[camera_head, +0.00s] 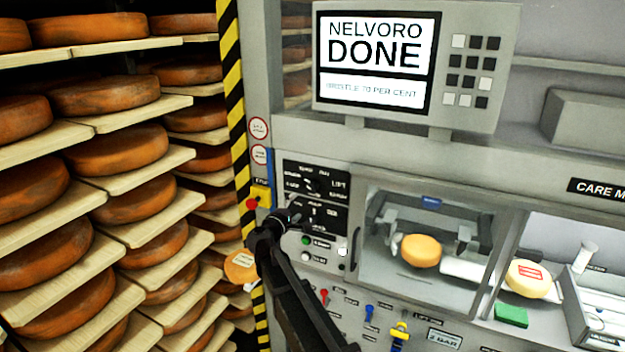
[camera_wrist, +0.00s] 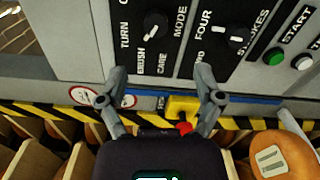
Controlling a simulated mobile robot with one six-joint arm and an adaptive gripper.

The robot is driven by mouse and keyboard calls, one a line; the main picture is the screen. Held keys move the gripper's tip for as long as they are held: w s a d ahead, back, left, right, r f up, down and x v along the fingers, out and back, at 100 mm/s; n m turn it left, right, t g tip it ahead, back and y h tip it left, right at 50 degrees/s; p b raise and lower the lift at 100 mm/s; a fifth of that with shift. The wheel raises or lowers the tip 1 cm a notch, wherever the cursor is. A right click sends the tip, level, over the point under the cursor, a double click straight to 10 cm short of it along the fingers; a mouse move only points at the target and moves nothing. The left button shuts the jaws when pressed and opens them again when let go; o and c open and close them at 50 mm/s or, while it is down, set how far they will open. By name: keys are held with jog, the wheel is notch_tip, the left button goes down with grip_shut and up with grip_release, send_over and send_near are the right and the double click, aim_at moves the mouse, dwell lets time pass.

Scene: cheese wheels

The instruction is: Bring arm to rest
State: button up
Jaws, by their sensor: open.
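My gripper (camera_wrist: 160,92) is open and empty in the wrist view, its two fingers spread in front of the machine's control panel (camera_wrist: 185,40). Between and beyond the fingers are the yellow box with a red button (camera_wrist: 184,107) and the panel's lower edge. In the head view my dark arm reaches up from the bottom, and my gripper (camera_head: 290,208) is beside the black knob panel (camera_head: 316,190). Its fingers are small there, and I cannot tell whether they touch the panel.
Racks of orange cheese wheels (camera_head: 118,150) on boards fill the left. A display (camera_head: 375,55) reads "NELVORO DONE". One wheel (camera_head: 421,250) sits behind the machine's window. A labelled wheel (camera_head: 528,278) and a green block (camera_head: 511,315) are at right. Coloured valves (camera_head: 399,333) line the lower front.

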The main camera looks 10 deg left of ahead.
jog(key=s+d+f+m+g+h+b, duration=0.1)
jog(key=s+d+f+m+g+b, duration=0.3)
jog(key=d+f, duration=0.55)
jog(key=s+d+f+m+g+h+b, duration=0.1)
jog(key=s+d+f+m+g, duration=0.45)
jog(key=d, duration=0.75)
jog(key=s+d+f+m+g+y+b, duration=0.3)
jog(key=s+f, duration=0.4)
jog(key=s, duration=0.3)
jog(key=s+d+f+m+g+y+b, duration=0.3)
jog(key=s+f, duration=0.4)
jog(key=s, duration=0.3)
jog(key=d+g+y, duration=0.1)
jog(key=d+y, duration=0.1)
jog(key=shift+d+f, duration=0.35)
